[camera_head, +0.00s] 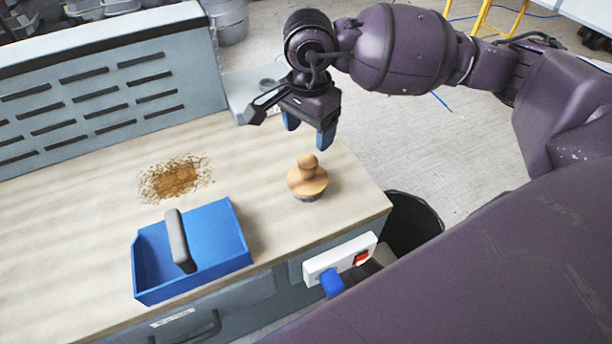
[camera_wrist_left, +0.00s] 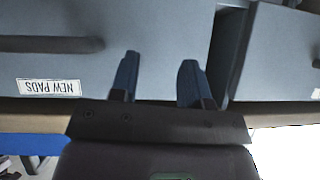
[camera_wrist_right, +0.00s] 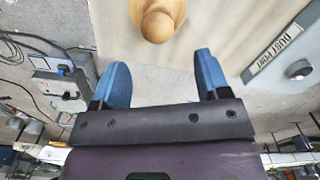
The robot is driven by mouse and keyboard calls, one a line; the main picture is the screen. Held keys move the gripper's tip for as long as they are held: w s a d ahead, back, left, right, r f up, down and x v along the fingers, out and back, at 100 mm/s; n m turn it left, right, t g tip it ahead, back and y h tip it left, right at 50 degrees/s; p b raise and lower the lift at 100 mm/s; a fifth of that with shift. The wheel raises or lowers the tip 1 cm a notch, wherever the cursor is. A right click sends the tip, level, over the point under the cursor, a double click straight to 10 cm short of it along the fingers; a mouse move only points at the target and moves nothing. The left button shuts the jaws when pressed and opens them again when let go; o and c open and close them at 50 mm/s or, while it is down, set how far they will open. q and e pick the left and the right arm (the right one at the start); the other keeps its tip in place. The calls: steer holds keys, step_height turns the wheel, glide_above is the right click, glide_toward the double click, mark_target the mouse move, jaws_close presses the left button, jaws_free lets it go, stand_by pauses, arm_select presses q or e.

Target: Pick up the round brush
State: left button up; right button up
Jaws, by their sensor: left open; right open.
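The round brush (camera_head: 308,180) stands upright on the bench top near its right end, with a wooden knob handle on a round wooden body and dark bristles below. In the right wrist view the round brush (camera_wrist_right: 157,22) shows from above at the top, beyond the fingertips. My right gripper (camera_head: 308,135) is open and empty, above and a little behind the brush, not touching it. Its blue fingers also show in the right wrist view (camera_wrist_right: 160,75). My left gripper (camera_wrist_left: 160,75) is open and empty, in front of grey drawers; it is not seen in the head view.
A white socket box (camera_head: 338,258) sits on the bench's front edge. A dark bin (camera_head: 412,224) stands beyond the bench's right end.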

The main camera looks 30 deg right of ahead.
mark_target(308, 158)
step_height(308, 158, down, 5)
steer(key=shift+a, duration=0.1)
steer(key=shift+s+a+f, duration=0.1)
steer(key=shift+f, duration=1.25)
steer(key=shift+s+a+f, duration=0.1)
steer(key=shift+f, duration=1.2)
steer(key=c, duration=1.1)
steer(key=shift+r, duration=0.1)
step_height(308, 158, up, 20)
steer(key=shift+f+p, duration=0.1)
steer(key=shift+p, duration=0.2)
